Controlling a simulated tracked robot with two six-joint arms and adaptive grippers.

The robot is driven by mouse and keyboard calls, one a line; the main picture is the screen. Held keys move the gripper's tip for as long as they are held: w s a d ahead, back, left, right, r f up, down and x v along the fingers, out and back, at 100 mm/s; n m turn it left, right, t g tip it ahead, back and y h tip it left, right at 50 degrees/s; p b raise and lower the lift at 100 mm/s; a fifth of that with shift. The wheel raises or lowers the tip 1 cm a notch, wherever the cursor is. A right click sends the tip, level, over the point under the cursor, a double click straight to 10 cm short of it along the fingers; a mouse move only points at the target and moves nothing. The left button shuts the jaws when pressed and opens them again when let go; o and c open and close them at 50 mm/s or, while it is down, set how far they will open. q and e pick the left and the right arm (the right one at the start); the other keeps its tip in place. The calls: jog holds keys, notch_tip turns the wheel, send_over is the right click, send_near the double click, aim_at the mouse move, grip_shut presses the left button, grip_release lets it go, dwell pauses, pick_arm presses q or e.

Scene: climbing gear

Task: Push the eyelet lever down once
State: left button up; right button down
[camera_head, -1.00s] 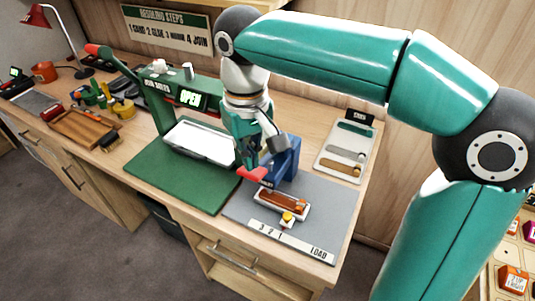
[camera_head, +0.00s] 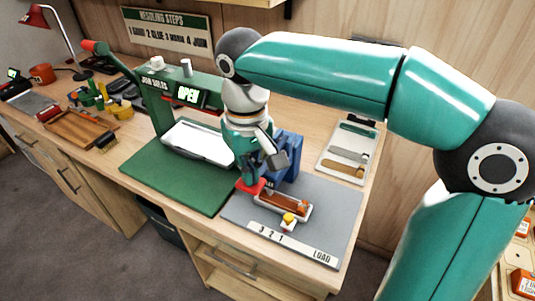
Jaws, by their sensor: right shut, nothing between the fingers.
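The eyelet press is a blue block (camera_head: 291,172) on the grey mat, partly hidden behind my right arm. Its lever ends in a red grip (camera_head: 249,187), low at the press's left front. My right gripper (camera_head: 272,160) is shut and empty, in front of the press and just above the red grip. I cannot tell whether it touches the lever. A brown piece (camera_head: 285,204) lies in a pale holder with a yellow knob (camera_head: 289,217) in front of the press. My left gripper is not in view.
The green JOIN SOLES press (camera_head: 155,100) with an OPEN display stands left, over a green mat (camera_head: 165,184). A tray of tools (camera_head: 345,153) lies right of the blue press. A strip marked 3 2 1 LOAD (camera_head: 292,245) edges the grey mat (camera_head: 330,205).

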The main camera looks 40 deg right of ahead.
jog(key=shift+a+f+b, duration=0.1)
jog(key=shift+f+b, duration=1.15)
jog(key=shift+f, duration=0.6)
jog(key=shift+r, duration=0.1)
notch_tip(320, 180, up, 13)
jog(key=p, duration=1.2)
